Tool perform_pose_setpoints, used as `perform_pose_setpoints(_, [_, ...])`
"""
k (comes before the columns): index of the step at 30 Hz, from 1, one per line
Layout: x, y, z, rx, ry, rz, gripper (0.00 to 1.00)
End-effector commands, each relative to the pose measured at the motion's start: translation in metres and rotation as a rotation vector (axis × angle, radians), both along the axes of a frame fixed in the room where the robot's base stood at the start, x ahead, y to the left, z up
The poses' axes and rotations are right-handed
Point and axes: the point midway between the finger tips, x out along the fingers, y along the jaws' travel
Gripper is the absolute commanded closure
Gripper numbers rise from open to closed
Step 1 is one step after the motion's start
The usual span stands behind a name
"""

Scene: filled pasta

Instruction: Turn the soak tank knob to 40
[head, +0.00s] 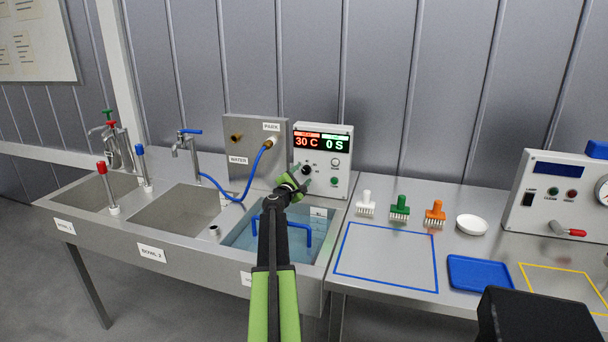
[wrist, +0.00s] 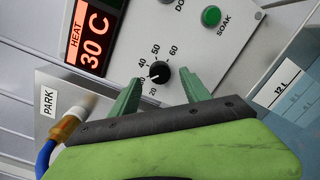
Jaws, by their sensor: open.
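The soak tank control box (head: 341,180) stands behind the tank, with a display (head: 321,141) reading 30 C and 0 S. Its black heat knob (wrist: 160,72) sits on a dial with numbers from 20 to 60. The knob's white pointer is toward the low side, near 30; that number is partly hidden by a finger. My gripper (wrist: 162,81) is open, its green fingers on either side of the knob, with gaps visible. The gripper (head: 296,182) also shows at the box's front in the head view.
The soak tank (head: 240,240) holds water and a blue rack (head: 309,232) below my arm. A green SOAK button (wrist: 211,16) is near the knob. A PARK holder with a blue hose (head: 236,196) is to the left. Brushes and a white dish (head: 472,225) stand right.

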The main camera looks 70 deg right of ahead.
Motion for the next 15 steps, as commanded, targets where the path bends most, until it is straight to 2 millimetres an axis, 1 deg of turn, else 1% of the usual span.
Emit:
perform_pose_setpoints(1, [0.001,-0.011,0.0,0.0,0.0,0.0,0.45])
perform_pose_setpoints(3, [0.001,-0.019,0.0,0.0,0.0,0.0,0.45])
perform_pose_setpoints(6, [0.0,-0.025,0.0,0.001,0.0,0.001,0.45])
perform_pose_setpoints(14, [0.0,-0.025,0.0,0.0,0.0,0.001,0.45])
perform_pose_setpoints(15, [0.0,-0.025,0.0,0.0,0.0,0.001,0.46])
